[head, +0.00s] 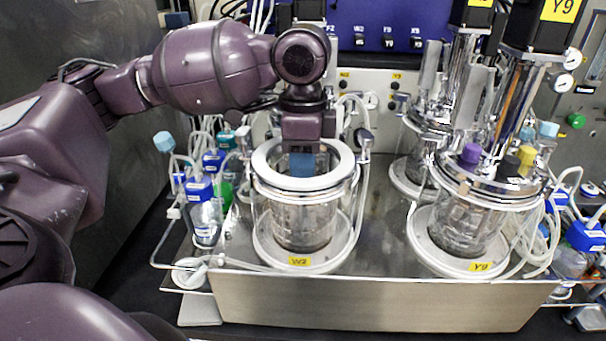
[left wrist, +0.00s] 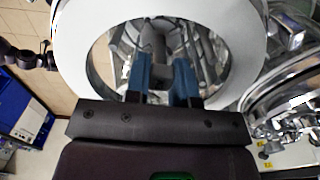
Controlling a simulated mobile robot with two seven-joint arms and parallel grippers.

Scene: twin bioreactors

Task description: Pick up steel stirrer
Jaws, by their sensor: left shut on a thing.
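My left gripper (head: 301,166) comes down from above into the open white ring at the top of the left glass vessel (head: 303,225), labelled W2. Its blue fingers (left wrist: 163,82) are inside the ring opening in the left wrist view. They are shut on the steel stirrer (left wrist: 154,40), whose grey shaft shows between and beyond the fingertips. In the head view the stirrer cannot be made out clearly behind the fingers and glass. Whether it is lifted off the vessel's bottom cannot be told. My right gripper is not in view.
A second vessel (head: 462,225), labelled Y9, stands to the right with its tall steel head and motor fitted. Both stand on a steel tray (head: 370,300). Tubes and blue-capped bottles (head: 205,215) crowd the left side. A blue control unit (head: 390,20) is behind.

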